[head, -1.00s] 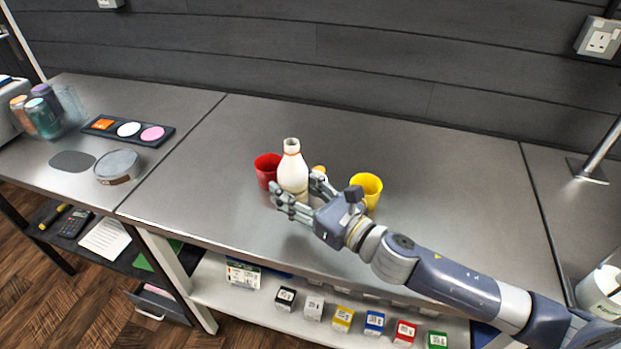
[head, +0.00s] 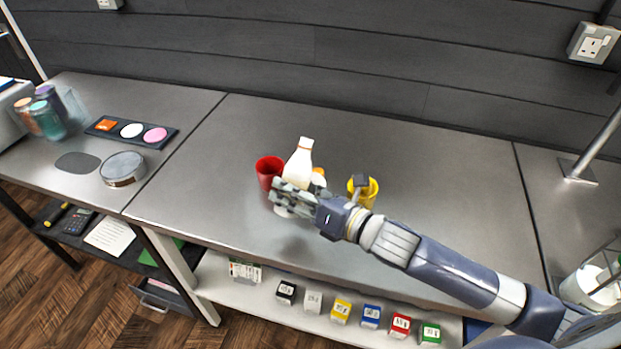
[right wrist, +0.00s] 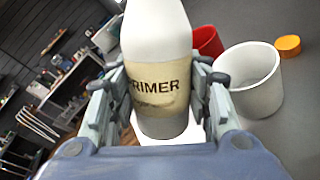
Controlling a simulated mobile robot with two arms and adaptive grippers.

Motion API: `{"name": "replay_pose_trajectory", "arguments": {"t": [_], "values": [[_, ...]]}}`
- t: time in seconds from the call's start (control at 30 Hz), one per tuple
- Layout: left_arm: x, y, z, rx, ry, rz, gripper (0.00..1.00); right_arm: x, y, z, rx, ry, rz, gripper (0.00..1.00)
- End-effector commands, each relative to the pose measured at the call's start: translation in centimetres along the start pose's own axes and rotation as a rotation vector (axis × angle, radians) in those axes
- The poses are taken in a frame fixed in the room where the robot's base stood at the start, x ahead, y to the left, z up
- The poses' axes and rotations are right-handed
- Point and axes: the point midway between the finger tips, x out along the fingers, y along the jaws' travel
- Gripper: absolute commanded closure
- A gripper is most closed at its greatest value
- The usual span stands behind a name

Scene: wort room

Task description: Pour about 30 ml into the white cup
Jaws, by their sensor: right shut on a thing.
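My right gripper (head: 290,193) is shut on a white bottle (head: 301,165), held around its lower body. In the right wrist view the bottle (right wrist: 155,40) has a cream label reading "PRIMER" and sits between the fingers. In the head view it is tilted, its neck leaning right. The white cup (right wrist: 248,80) stands to the right of the bottle in the right wrist view, apparently empty. In the head view it is mostly hidden behind the bottle and gripper. No stream of liquid shows. My left gripper is not in view.
A red cup (head: 268,168) stands left of the bottle and a yellow cup (head: 369,196) behind my right wrist. A small orange item (right wrist: 288,46) lies beyond the white cup. A round tin (head: 123,168) and a palette tray (head: 168,142) are farther left. The back of the table is clear.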

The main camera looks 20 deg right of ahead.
Motion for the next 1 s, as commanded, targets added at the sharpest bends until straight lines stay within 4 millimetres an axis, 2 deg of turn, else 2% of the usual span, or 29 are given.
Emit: {"name": "replay_pose_trajectory", "arguments": {"t": [0.07, 0.3, 0.4, 0.53, 0.6, 0.77, 0.9, 1.0], "values": [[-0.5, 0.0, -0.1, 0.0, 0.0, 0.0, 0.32, 0.0, 0.1, 0.3, 0.048, 0.011, 0.001, 0.84], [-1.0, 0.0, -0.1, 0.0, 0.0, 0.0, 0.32, -0.1, 0.5, -0.4, 0.201, 0.051, 0.001, 0.84], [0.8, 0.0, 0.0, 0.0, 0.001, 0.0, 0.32, 0.2, -0.6, -2.8, 0.265, 0.07, 0.0, 0.84], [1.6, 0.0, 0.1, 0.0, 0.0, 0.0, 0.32, 0.3, -1.0, -4.2, 0.345, 0.09, 0.001, 0.84], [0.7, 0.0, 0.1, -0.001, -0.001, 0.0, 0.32, 0.1, -0.4, -3.6, 0.388, 0.099, 0.002, 0.84], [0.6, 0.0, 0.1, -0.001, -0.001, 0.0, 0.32, 0.1, -0.1, -4.2, 0.49, 0.127, 0.002, 0.84], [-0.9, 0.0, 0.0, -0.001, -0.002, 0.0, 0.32, -0.2, 0.7, -3.2, 0.576, 0.15, 0.003, 0.84], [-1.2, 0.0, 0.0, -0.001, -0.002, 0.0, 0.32, -0.3, 1.0, -3.3, 0.638, 0.169, 0.002, 0.84]]}}
